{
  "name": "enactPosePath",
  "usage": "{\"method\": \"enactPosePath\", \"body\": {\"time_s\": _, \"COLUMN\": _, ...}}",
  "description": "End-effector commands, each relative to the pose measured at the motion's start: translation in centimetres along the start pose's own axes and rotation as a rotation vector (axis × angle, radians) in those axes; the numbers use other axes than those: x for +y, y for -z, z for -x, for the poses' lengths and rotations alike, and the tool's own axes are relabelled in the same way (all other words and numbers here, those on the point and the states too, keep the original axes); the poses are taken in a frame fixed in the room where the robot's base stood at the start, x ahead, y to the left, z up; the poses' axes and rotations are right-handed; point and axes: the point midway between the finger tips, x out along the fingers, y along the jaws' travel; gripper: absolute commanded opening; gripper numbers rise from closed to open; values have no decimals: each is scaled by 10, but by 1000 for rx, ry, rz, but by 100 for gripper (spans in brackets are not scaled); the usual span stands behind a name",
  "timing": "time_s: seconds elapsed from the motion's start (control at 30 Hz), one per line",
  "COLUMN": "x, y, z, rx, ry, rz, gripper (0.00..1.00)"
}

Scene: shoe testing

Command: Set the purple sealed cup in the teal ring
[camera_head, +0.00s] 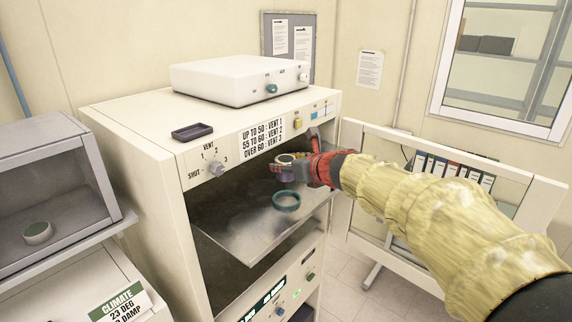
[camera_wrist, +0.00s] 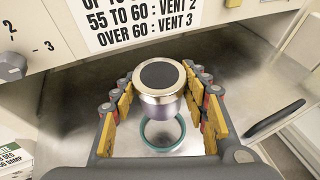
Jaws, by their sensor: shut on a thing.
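The purple sealed cup (camera_wrist: 160,85) is between the fingers of my gripper (camera_wrist: 160,112), with its silver rim and dark round top facing the wrist camera. In the head view the cup (camera_head: 287,170) is upright, and my gripper (camera_head: 310,168) is shut on it from the right. The teal ring (camera_head: 286,201) lies flat on the metal shelf (camera_head: 240,228) of the open cabinet. The cup is held above the shelf, a little behind the ring in the head view. In the wrist view the ring (camera_wrist: 150,140) shows just below the cup, partly covered by it.
The cabinet's front panel (camera_head: 262,142) with a vent knob (camera_head: 215,168) and labels overhangs the shelf close to my gripper. The open cabinet door (camera_head: 450,165) stands at the right. A small dark tray (camera_head: 192,132) and a white box (camera_head: 240,80) sit on top. The shelf around the ring is clear.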

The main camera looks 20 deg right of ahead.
Motion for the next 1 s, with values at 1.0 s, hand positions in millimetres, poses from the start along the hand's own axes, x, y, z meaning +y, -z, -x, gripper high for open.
{"method": "enactPosePath", "body": {"time_s": 1.0, "x": 0, "y": 53, "z": -21, "rx": -3, "ry": 0, "rz": 0, "gripper": 16}}
